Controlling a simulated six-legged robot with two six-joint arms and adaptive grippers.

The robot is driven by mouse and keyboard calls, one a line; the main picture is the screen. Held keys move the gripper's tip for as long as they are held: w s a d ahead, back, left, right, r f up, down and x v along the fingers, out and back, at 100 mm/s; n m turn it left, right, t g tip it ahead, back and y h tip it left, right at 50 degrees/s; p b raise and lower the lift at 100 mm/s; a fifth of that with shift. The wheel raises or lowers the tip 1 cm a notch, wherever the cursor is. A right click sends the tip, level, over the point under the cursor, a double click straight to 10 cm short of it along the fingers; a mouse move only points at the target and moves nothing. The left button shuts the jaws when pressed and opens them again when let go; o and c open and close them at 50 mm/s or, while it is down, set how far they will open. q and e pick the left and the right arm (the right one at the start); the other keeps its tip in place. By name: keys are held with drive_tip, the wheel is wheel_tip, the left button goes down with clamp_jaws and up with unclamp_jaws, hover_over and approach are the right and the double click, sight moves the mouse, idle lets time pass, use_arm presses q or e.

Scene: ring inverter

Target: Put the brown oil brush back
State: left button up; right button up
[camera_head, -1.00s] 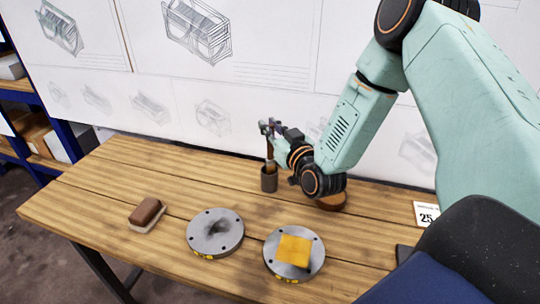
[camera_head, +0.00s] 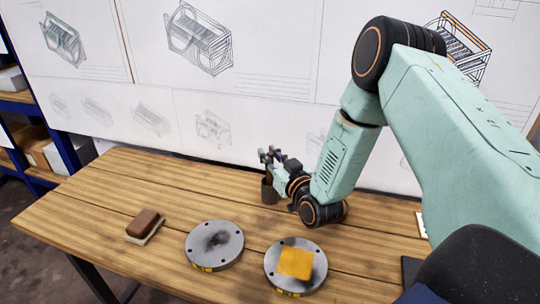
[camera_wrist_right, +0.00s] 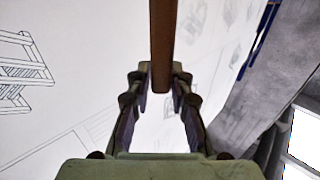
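My left gripper is not in view.
Two grey round flanges stand on the wooden table (camera_head: 110,192): one with a dark stain (camera_head: 200,242), one with a yellow cloth (camera_head: 296,263) on it.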

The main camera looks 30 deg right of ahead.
drive_tip(key=o, duration=0.3)
drive_tip(key=shift+r, duration=0.1)
drive_tip(key=shift+r, duration=0.2)
drive_tip(key=s+p, duration=0.1)
drive_tip(key=s, duration=0.3)
drive_tip(key=s+p, duration=0.1)
drive_tip(key=s, duration=0.3)
drive_tip(key=s+a+p, duration=0.1)
drive_tip(key=s, duration=0.3)
drive_tip(key=shift+f, duration=0.1)
